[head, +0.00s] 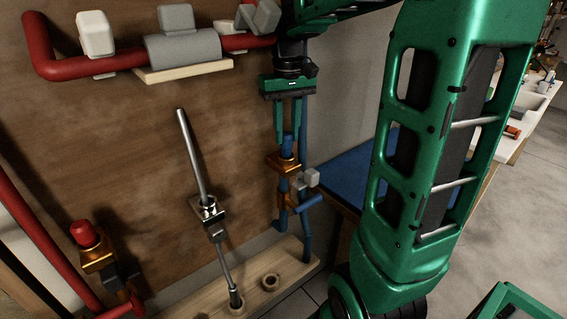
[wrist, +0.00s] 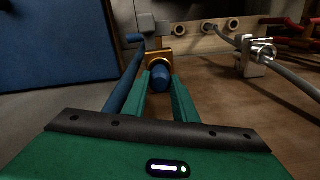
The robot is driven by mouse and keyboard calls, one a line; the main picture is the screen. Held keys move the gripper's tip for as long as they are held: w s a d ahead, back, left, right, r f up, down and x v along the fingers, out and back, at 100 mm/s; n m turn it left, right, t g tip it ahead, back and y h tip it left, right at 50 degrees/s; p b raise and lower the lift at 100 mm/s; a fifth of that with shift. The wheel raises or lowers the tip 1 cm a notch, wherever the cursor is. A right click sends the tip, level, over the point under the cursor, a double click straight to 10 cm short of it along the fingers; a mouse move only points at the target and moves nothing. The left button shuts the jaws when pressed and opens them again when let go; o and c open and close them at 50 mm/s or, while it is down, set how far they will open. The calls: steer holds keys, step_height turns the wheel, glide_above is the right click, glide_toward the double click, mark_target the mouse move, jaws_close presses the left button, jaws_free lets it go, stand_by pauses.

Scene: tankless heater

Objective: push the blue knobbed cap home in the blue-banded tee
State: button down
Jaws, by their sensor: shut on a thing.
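The blue knobbed cap (head: 287,145) stands upright over the brass-coloured collar (head: 283,163) of the blue-banded tee (head: 282,190) on the wall pipework. In the wrist view the cap's round blue knob (wrist: 161,78) lies between the fingertips, with the gold collar (wrist: 159,58) behind it. My gripper (head: 287,135) points down from above, its green fingers shut on the cap; its fingers also show in the wrist view (wrist: 163,88). The lower part of the cap is hidden, so I cannot tell how deep it sits.
A blue pipe (wrist: 124,85) runs close beside my fingers. A grey-handled valve (head: 310,178) sticks out right of the tee. A silver pipe with a fitting (head: 206,210) stands left. A red-capped tee (head: 80,233) is at far left. A wooden base with holes (head: 265,285) lies below.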

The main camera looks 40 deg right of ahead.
mark_target(286, 133)
steer(key=shift+f, duration=1.1)
stand_by(1.0)
steer(key=c, duration=1.4)
jaws_free()
steer(key=shift+o, duration=0.2)
step_height(286, 133, up, 11)
steer(key=shift+f, duration=0.1)
steer(key=s+f+m, duration=0.2)
steer(key=s+f, duration=0.6)
steer(key=s, duration=0.3)
steer(key=s+f+m, duration=0.1)
steer(key=s+f, duration=0.8)
steer(key=s, duration=0.3)
steer(key=shift+a+m, duration=0.3)
steer(key=shift+m, duration=0.1)
